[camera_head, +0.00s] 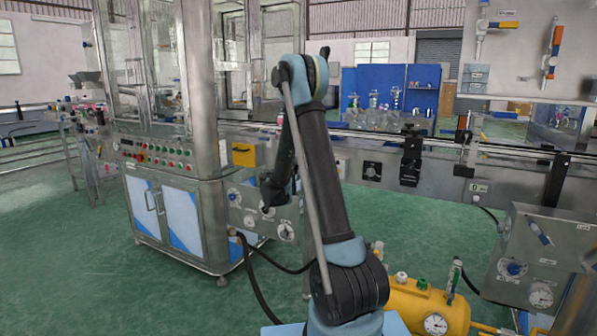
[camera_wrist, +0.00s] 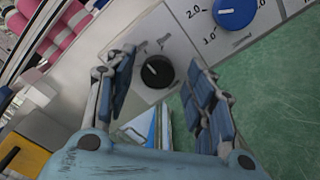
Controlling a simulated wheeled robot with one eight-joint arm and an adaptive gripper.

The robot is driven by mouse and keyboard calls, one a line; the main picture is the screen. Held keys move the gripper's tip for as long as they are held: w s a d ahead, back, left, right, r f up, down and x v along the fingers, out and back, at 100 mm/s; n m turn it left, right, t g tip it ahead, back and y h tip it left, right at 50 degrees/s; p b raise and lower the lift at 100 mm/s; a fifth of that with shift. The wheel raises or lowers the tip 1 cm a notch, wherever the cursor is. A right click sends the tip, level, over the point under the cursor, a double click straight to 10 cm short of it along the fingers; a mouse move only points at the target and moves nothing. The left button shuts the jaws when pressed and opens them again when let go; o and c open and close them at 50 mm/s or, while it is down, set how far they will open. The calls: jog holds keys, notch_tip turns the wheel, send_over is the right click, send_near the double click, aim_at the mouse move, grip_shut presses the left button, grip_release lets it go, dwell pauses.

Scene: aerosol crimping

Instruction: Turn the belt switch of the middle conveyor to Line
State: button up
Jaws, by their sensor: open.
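In the wrist view, a round black knob (camera_wrist: 157,71) with a small pale mark sits on a light panel (camera_wrist: 182,50), with small labels beside it too blurred to read. My gripper (camera_wrist: 162,66) is open, its blue-padded fingers on either side of the knob in the picture. Nothing is held; I cannot tell how far the fingertips are from the panel. In the head view, my gripper end (camera_head: 268,192) is low beside the machine's side panel and mostly hidden. Another black switch (camera_head: 372,170) shows on the conveyor (camera_head: 343,152) at right.
A blue dial (camera_wrist: 235,12) marked 1.0 and 2.0 is close to the black knob. Pink objects (camera_wrist: 62,30) and a yellow box (camera_wrist: 22,158) are at left. In the head view, a steel cabinet (camera_head: 175,215) stands left of my arm, and a yellow tank (camera_head: 425,305) is at lower right.

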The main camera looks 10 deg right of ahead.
jog(key=shift+s+a, duration=0.1)
jog(key=v, duration=1.1)
jog(key=shift+s+a, duration=0.2)
jog(key=shift+s, duration=0.1)
jog(key=shift+d, duration=0.1)
jog(key=s+d+m+g+y, duration=0.2)
jog(key=s+d+m+g, duration=0.25)
jog(key=s+d, duration=0.4)
jog(key=s+d+m+g+y, duration=0.1)
jog(key=s+d+m+g, duration=0.4)
jog(key=s, duration=0.7)
jog(key=s+a+f+m+g+y, duration=0.1)
jog(key=s+a+f+m+y, duration=0.1)
jog(key=s, duration=0.6)
jog(key=s+a+f+m+g+y, duration=0.1)
jog(key=s+a+f+m+y, duration=0.1)
jog(key=s, duration=0.7)
jog(key=s+a+f+m+g+y, duration=0.1)
jog(key=s+a+f+m+y, duration=0.1)
jog(key=s, duration=0.7)
jog(key=shift+a+f+m+y, duration=0.15)
jog(key=shift+f+m+y, duration=0.65)
jog(key=shift+f+m, duration=0.65)
